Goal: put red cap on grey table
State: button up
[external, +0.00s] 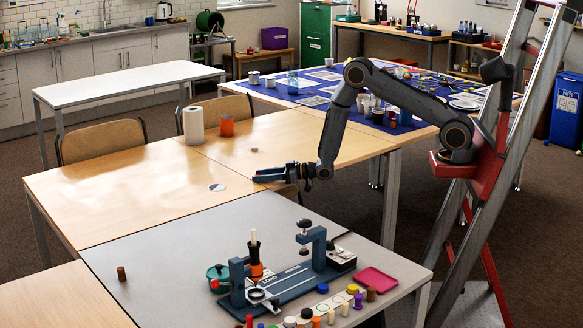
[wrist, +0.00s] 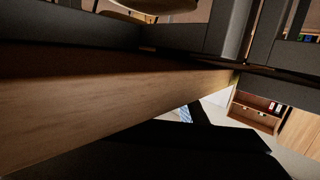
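The grey table (external: 185,243) stands in the foreground of the external view, joined to the wooden tables behind it. A small red piece (external: 249,321) stands at the bottom of the picture, in front of the clamp rig; it is too small to tell if it is the red cap. My gripper (external: 258,176) is low at the edge of the wooden table, behind the grey table. Its fingers point left, and their gap is not clear. The wrist view shows a wooden table edge (wrist: 110,105) close up and dark parts, with no red cap visible.
A blue-grey clamp rig (external: 295,284), a pink-red tray (external: 376,281), a teal pot (external: 217,273) and several small coloured pieces crowd the grey table's right and front. A brown cylinder (external: 121,273) stands at its left. The grey table's back left is mostly clear.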

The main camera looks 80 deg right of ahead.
jog(key=s, duration=0.5)
jog(key=s+r+b, duration=0.1)
jog(key=s, duration=0.1)
jog(key=shift+s+a, duration=0.15)
jog(key=shift+s, duration=0.15)
jog(key=shift+s+a+r+g, duration=0.25)
jog(key=shift+s+r+g, duration=0.2)
jog(key=shift+g, duration=0.55)
jog(key=s+a+r+g+h, duration=0.1)
jog(key=s+a+r+g, duration=0.2)
jog(key=s+g, duration=0.3)
jog(key=s, duration=0.5)
jog(key=shift+s+r+m+g, duration=0.2)
jog(key=shift+s+m+g, duration=0.15)
jog(key=shift+m+g, duration=0.05)
jog(key=shift+o, duration=0.9)
jog(key=s+a+r+g, duration=0.1)
jog(key=s+a+g, duration=0.1)
jog(key=s, duration=0.5)
jog(key=s+a+r+g, duration=0.2)
jog(key=s+a+g, duration=0.1)
jog(key=s, duration=0.5)
jog(key=s+a+r+g+y, duration=0.1)
jog(key=s+a+r+g, duration=0.1)
jog(key=s, duration=0.6)
jog(key=shift+s+a+r+m, duration=0.2)
jog(key=shift+s+r+m, duration=0.05)
jog(key=shift+m, duration=0.15)
